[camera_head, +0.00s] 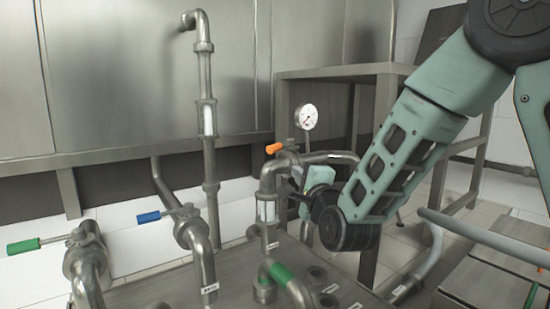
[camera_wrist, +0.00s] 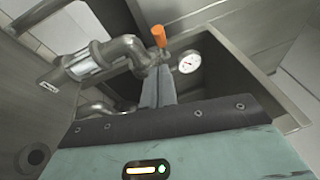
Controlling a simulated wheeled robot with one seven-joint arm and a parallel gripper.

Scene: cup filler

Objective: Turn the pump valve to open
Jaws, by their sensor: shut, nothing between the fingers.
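An orange-handled valve (camera_head: 274,148) sits at the top of a bent metal pipe (camera_head: 268,180) in the head view; its handle points left there. In the wrist view the orange handle (camera_wrist: 159,36) stands upright just beyond my fingertips. My gripper (camera_head: 292,190) is beside this pipe, partly hidden by my own wrist. In the wrist view my gripper (camera_wrist: 157,75) has its fingers together, with nothing between them. Whether the fingertips touch the valve, I cannot tell. I cannot read which valve is the pump's.
A blue-handled valve (camera_head: 149,217) and a green-handled valve (camera_head: 22,246) are at left. A green-banded pipe (camera_head: 280,273) stands below the orange valve. A pressure gauge (camera_head: 306,117) is behind it; it shows in the wrist view (camera_wrist: 189,63). A metal frame (camera_head: 385,100) stands behind my arm.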

